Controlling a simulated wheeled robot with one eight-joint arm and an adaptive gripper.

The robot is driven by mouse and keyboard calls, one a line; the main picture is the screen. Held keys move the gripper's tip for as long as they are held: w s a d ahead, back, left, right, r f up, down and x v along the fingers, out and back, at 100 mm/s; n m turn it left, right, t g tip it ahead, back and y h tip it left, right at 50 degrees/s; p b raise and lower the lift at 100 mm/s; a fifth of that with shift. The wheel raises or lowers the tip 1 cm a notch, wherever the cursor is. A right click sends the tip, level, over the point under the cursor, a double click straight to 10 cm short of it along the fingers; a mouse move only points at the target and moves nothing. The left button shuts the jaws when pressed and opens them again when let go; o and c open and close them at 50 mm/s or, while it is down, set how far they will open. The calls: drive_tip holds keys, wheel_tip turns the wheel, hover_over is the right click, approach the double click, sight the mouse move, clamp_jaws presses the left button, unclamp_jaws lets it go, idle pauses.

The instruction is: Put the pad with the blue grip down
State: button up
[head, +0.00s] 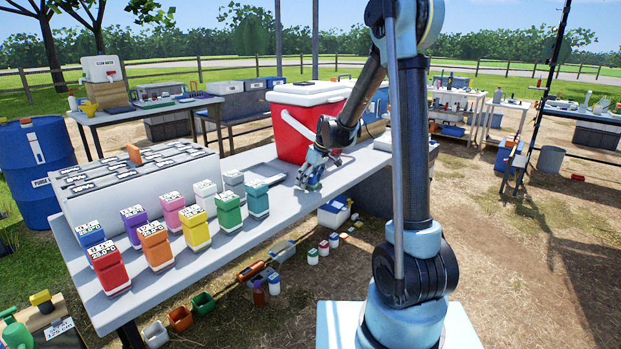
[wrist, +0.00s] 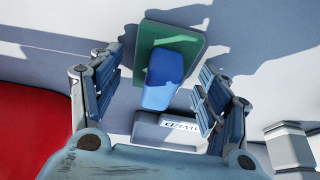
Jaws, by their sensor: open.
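The pad is a green plate (wrist: 190,47) with a blue grip (wrist: 165,78), seen in the wrist view on or just above the pale tabletop. I cannot tell for certain whether its whole underside touches. My gripper (wrist: 160,88) is open, with one finger on each side of the blue grip and a visible gap to both. In the head view my gripper (head: 311,172) is low over the table beside the red cooler, and the pad (head: 314,185) shows only as a small green and blue patch, mostly hidden by the fingers.
The red cooler (head: 294,146) with a white lid stands close behind my gripper. A grey block with a white label (wrist: 168,131) lies near the pad. Several coloured labelled containers, such as a green one (head: 228,213), stand left on the table (head: 275,232). The table's right end is fairly clear.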

drive_tip(key=v, duration=1.7)
drive_tip(key=s+d+f+m+h, duration=0.1)
drive_tip(key=s+d+m, duration=0.2)
drive_tip(key=s+d, duration=0.5)
drive_tip(key=s+d+f+m+h, duration=0.15)
drive_tip(key=s+d, duration=0.25)
drive_tip(key=s, duration=0.7)
drive_tip(key=s+d+f+m, duration=0.3)
drive_tip(key=s+f, duration=0.3)
drive_tip(key=s, duration=0.3)
drive_tip(key=s+d+f+m+h, duration=0.1)
drive_tip(key=s+d+f+m, duration=0.2)
drive_tip(key=s+f, duration=0.3)
drive_tip(key=s+d, duration=0.1)
drive_tip(key=s, duration=0.2)
drive_tip(key=shift+f, duration=0.2)
drive_tip(key=shift+w+f, duration=0.2)
drive_tip(key=shift+w, duration=0.2)
